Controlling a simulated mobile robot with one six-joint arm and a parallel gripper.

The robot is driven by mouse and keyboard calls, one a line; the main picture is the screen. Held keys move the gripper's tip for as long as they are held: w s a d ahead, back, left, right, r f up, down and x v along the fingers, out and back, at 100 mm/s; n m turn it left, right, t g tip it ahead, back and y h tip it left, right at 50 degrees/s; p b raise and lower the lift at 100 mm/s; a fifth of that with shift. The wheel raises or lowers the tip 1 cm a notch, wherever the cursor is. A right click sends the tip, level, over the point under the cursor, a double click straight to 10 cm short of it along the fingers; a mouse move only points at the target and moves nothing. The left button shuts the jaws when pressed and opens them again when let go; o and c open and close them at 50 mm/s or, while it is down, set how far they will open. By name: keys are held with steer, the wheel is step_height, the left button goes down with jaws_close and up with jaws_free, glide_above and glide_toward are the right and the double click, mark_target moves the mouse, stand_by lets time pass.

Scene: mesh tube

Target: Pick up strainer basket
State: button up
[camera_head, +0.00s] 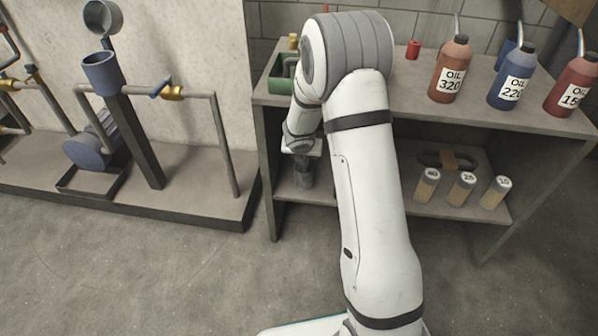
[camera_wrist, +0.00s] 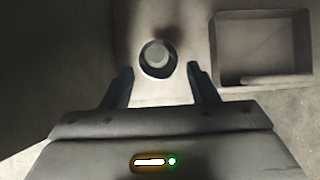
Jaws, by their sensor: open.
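A small grey cylinder, which looks like the strainer basket (camera_head: 303,179), stands upright on the lower shelf at the left, under my gripper (camera_head: 303,157). In the wrist view the strainer basket (camera_wrist: 157,56) shows from above as a dark round rim with a paler round middle. My gripper (camera_wrist: 160,72) is open, with one dark finger to each side and slightly below the basket in the picture. The fingers look apart from it. My wrist hides the top of the basket in the head view.
The upper shelf (camera_head: 400,98) is close above, holding a green tray (camera_head: 277,85) and oil bottles (camera_head: 451,70).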

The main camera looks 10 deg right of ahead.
mark_target(304, 171)
steer(key=shift+w+d+f, duration=0.2)
steer(key=shift+w+f, duration=0.05)
steer(key=shift+f, duration=0.4)
steer(key=x, duration=0.1)
steer(key=b+x, duration=0.1)
steer(key=x, duration=0.1)
steer(key=b+x, duration=0.1)
steer(key=x, duration=0.1)
steer(key=shift+a+f, duration=0.1)
steer(key=shift+a, duration=0.2)
steer(key=shift+w+f, duration=0.15)
steer(key=shift+w, duration=0.15)
steer(key=shift+c, duration=0.3)
jaws_close()
